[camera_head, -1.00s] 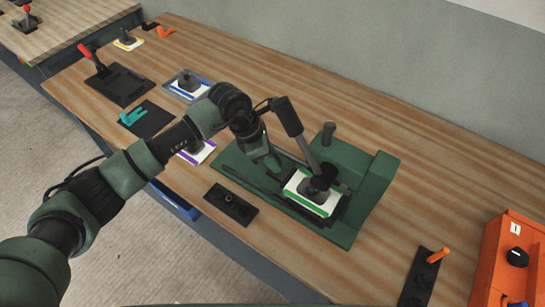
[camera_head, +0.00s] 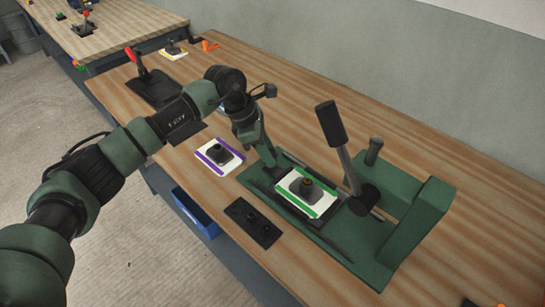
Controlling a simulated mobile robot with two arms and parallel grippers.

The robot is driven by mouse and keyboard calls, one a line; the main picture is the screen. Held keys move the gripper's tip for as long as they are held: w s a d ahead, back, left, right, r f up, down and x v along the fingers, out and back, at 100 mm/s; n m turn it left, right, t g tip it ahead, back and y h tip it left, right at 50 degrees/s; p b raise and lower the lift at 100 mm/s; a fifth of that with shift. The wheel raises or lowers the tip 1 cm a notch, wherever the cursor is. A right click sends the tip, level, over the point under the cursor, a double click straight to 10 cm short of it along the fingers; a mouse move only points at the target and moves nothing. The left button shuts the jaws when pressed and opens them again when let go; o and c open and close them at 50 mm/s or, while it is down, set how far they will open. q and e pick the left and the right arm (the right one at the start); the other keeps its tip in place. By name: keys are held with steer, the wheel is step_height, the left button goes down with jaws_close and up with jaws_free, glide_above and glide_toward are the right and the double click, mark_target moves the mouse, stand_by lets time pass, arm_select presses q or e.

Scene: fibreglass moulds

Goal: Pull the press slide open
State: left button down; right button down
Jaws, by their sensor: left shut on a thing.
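The green press (camera_head: 425,215) stands on the wooden bench with its black-handled lever (camera_head: 335,125) leaning up. Its slide carries a white mould with green stripes (camera_head: 323,205) and a dark knob on top. The mould sits to the left of the lever's base, clear of it. My left gripper (camera_head: 274,161) is low at the back left end of the slide, close to the mould. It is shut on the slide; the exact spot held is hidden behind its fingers. My right gripper is out of view.
A white and purple mould (camera_head: 217,158) lies left of the press. A black plate with pegs (camera_head: 252,222) lies in front. A red-handled lever device (camera_head: 155,85) stands at the back left. A blue drawer (camera_head: 197,215) sticks out below the bench edge.

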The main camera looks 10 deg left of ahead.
arm_select(q)
steer(key=shift+r, duration=0.1)
steer(key=c, duration=1.1)
jaws_free()
steer(key=shift+d, duration=0.1)
steer(key=shift+o, duration=0.2)
steer(key=b+v, duration=0.1)
steer(key=v, duration=0.6)
steer(key=shift+r+b, duration=0.35)
steer(key=shift+b, duration=0.05)
steer(key=shift+s+f, duration=0.1)
